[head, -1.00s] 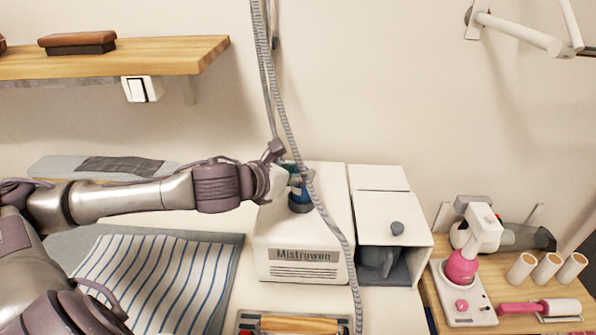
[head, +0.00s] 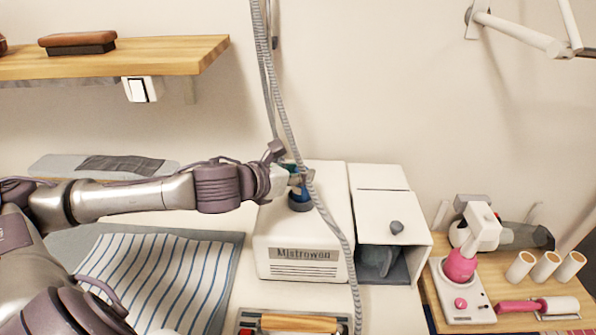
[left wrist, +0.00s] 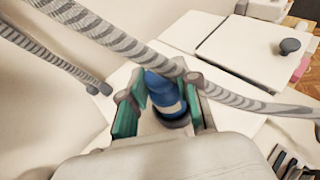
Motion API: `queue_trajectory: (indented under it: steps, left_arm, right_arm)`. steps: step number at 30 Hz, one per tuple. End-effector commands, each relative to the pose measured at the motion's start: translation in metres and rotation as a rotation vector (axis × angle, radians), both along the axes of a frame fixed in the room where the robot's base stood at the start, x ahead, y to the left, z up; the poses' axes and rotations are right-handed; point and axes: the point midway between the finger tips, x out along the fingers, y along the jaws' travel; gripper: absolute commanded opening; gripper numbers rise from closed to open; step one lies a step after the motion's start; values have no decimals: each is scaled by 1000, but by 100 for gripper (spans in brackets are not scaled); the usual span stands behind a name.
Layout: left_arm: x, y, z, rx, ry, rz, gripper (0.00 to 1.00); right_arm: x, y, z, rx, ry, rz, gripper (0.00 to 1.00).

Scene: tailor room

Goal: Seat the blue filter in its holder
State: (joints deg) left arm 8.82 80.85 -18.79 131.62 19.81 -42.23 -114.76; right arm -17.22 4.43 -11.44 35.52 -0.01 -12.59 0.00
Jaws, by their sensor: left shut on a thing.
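The blue filter (left wrist: 164,97) is between the green-padded fingers of my left gripper (left wrist: 163,112), which is shut on it. My left gripper (head: 297,178) is partly hidden by a hose. My right gripper is not in view.
A ribbed grey hose (head: 330,222) hangs in front of the machine and passes close to my left gripper. A white box with an open front (head: 408,232) stands to the right. Striped cloth (head: 150,275) lies at left. A wooden shelf (head: 110,60) is above.

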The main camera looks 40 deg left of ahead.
Motion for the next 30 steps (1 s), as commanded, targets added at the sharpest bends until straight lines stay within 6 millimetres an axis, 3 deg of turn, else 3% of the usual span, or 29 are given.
queue_trajectory:
  steps: [17,18,19,30]
  left_arm:
    - [0,0,-12,0,0,0,0]
    - [0,0,-11,0,0,0,34]
    - [0,0,-11,0,0,0,40]
    - [-2,2,-11,5,-1,3,42]
  right_arm:
    - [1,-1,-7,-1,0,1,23]
    - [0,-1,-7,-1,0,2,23]
    - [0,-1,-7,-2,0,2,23]
    - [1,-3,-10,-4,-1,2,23]
